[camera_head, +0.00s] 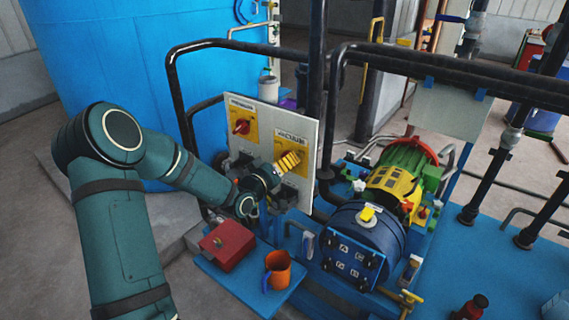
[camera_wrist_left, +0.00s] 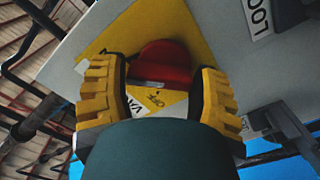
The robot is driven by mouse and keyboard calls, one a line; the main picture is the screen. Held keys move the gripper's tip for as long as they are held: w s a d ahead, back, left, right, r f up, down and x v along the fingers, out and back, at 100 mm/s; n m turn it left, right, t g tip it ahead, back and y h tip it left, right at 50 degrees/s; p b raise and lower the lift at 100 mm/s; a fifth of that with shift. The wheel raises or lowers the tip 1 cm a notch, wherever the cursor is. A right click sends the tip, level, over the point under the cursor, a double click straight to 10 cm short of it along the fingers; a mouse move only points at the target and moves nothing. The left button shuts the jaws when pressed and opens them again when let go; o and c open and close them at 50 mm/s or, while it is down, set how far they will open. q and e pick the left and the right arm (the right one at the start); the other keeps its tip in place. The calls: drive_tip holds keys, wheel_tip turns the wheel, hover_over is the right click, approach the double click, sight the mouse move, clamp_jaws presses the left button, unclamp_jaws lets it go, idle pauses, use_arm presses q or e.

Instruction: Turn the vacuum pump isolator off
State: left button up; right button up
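The vacuum isolator (camera_head: 296,147) is a yellow plate labelled VACUUM on the right half of a white upright panel (camera_head: 266,125). Its red knob is hidden behind my left gripper (camera_head: 288,162) in the head view. In the left wrist view the red knob (camera_wrist_left: 165,60) sits on the yellow plate, with an OFF marking beneath it. My left gripper's yellow, ribbed fingers stand on either side of the knob in the left wrist view. My right gripper is not in view.
A second yellow isolator with a red knob (camera_head: 241,126) is on the panel's left half. Black rails (camera_head: 340,90) stand around the panel.

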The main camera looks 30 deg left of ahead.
use_arm(q)
drive_tip(key=c, duration=0.4)
drive_tip(key=shift+c, duration=0.3)
drive_tip(key=n+p, duration=0.1)
drive_tip(key=n, duration=0.2)
drive_tip(key=shift+a+n, duration=0.1)
drive_tip(key=shift+n, duration=0.3)
drive_tip(key=n+p, duration=0.1)
drive_tip(key=n, duration=0.2)
drive_tip(key=shift+a+n+p, duration=0.1)
drive_tip(key=shift+n+p, duration=0.2)
drive_tip(key=n+p, duration=0.2)
drive_tip(key=n, duration=0.4)
drive_tip(key=shift+a+p, duration=0.1)
drive_tip(key=shift+p, duration=0.3)
drive_tip(key=shift+f+n+p, duration=0.2)
drive_tip(key=shift+n+p, duration=0.55)
drive_tip(key=shift+n, duration=1.55)
drive_tip(key=o, duration=1.2)
